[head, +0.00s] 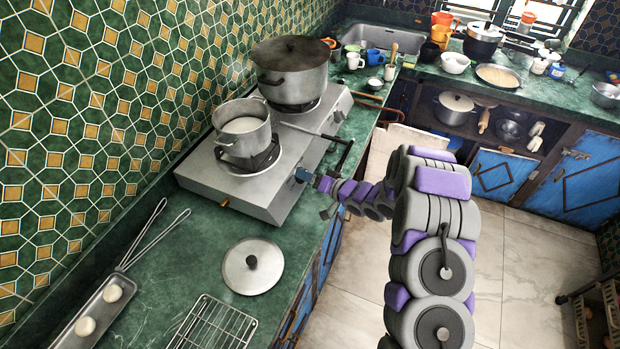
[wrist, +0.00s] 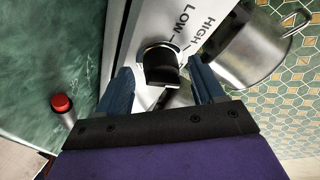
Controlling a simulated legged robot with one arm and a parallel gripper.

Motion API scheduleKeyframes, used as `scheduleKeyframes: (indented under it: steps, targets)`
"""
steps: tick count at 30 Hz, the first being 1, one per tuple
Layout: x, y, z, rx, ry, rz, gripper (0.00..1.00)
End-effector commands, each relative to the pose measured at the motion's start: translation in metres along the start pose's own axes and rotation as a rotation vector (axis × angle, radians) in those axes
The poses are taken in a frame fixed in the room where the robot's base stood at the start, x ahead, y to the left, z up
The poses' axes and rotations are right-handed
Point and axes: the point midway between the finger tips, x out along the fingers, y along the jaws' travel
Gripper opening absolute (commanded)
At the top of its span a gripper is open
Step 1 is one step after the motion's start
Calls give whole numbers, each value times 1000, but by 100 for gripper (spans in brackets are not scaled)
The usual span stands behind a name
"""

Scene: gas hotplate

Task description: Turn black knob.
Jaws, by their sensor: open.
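The black knob (wrist: 160,66) sits on the silver front panel of the gas hotplate (wrist: 135,35), next to LOW and HIGH lettering. My gripper (wrist: 163,88) is open, with one blue finger on each side of the knob. I cannot tell whether either finger touches it. In the head view my gripper (head: 304,175) is at the front face of the hotplate (head: 190,176), near its closer burner. The knob is hidden there.
A steel pot (head: 242,128) with pale contents stands on the near burner, and a large lidded pot (head: 290,75) on the far one. A lid (head: 252,266) and wire rack (head: 212,328) lie on the green counter. A red-capped object (wrist: 62,106) shows beside my gripper.

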Motion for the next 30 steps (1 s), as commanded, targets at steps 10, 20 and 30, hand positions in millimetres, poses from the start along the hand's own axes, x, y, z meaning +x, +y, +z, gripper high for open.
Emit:
scheduleKeyframes:
  steps: [10,20,30]
  targets:
    - [0,0,0,0,0,0,52]
    - [0,1,0,1,-1,2,21]
    - [-1,2,0,-19,-3,-5,13]
